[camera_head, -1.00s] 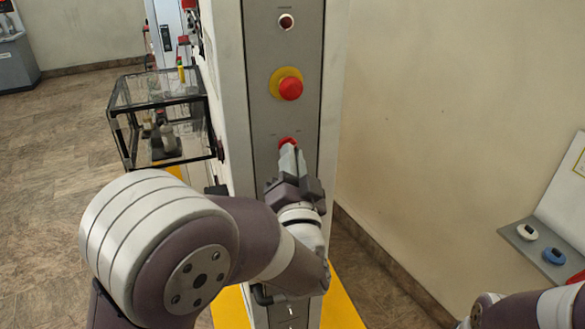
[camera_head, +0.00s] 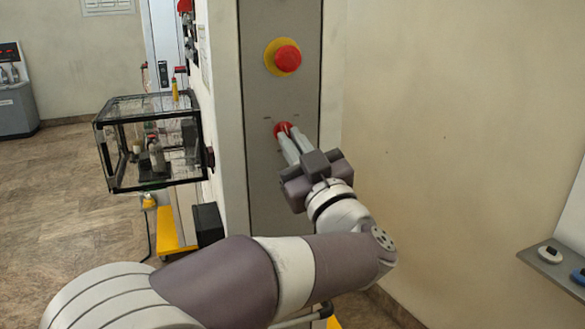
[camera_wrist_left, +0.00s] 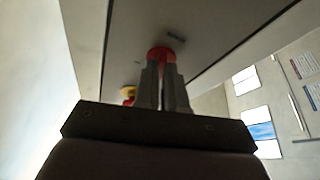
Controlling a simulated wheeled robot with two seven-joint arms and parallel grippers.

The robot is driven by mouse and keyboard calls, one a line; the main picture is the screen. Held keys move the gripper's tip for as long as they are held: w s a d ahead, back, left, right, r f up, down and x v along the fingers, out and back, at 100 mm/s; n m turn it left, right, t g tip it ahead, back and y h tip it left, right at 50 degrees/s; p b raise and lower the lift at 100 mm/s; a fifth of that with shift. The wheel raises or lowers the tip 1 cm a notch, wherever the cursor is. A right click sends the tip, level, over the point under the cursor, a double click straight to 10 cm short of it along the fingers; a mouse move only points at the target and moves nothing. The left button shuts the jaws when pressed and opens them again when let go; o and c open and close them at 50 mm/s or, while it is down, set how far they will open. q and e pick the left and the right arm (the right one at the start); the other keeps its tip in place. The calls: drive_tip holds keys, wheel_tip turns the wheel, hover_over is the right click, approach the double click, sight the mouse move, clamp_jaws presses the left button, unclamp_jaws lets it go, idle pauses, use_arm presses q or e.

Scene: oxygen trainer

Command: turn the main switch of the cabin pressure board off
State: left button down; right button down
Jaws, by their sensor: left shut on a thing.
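The cabin pressure board is a tall grey panel (camera_head: 260,190) set in a pale column. A red rotary switch (camera_head: 279,129) sits on its middle, and it also shows at the fingertips in the left wrist view (camera_wrist_left: 160,53). My left gripper (camera_head: 288,130) is shut on this red switch, with its fingers covering much of it. Small marks beside the switch are too small to read. A red mushroom button on a yellow plate (camera_head: 287,58) is above it, apart from the gripper. My right gripper is not in view.
A glass case with a black frame (camera_head: 110,150) stands left of the column, with a black box (camera_head: 208,224) below it at the column's side. A grey shelf (camera_head: 550,270) with small devices is at the right. The wall right of the column is bare.

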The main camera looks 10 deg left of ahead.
use_arm(q)
drive_tip(key=shift+w+d+f+n+g+y+b, duration=0.1)
drive_tip(key=shift+n+g+y+b, duration=0.2)
drive_tip(key=shift+n+g+b, duration=0.7)
drive_tip(key=shift+w+d+n+g+y+b, duration=0.1)
drive_tip(key=shift+n+g+y+b, duration=0.15)
drive_tip(key=shift+n, duration=1.4)
drive_tip(key=shift+f+n+g+y+b, duration=0.1)
drive_tip(key=shift+n+g+y+b, duration=0.4)
drive_tip(key=shift+n, duration=0.85)
drive_tip(key=shift+r+h, duration=0.15)
drive_tip(key=shift+h, duration=0.1)
drive_tip(key=c, duration=1.4)
unclamp_jaws()
drive_tip(key=shift+c, duration=0.2)
drive_tip(key=shift+o, duration=1.2)
drive_tip(key=shift+w, duration=0.1)
drive_tip(key=shift+n+g, duration=0.25)
drive_tip(key=shift+n, duration=0.05)
drive_tip(key=b+v, duration=0.2)
drive_tip(key=v, duration=1)
drive_tip(key=shift+d+f+b, duration=0.2)
drive_tip(key=shift+f+b, duration=0.05)
drive_tip(key=shift+b, duration=0.15)
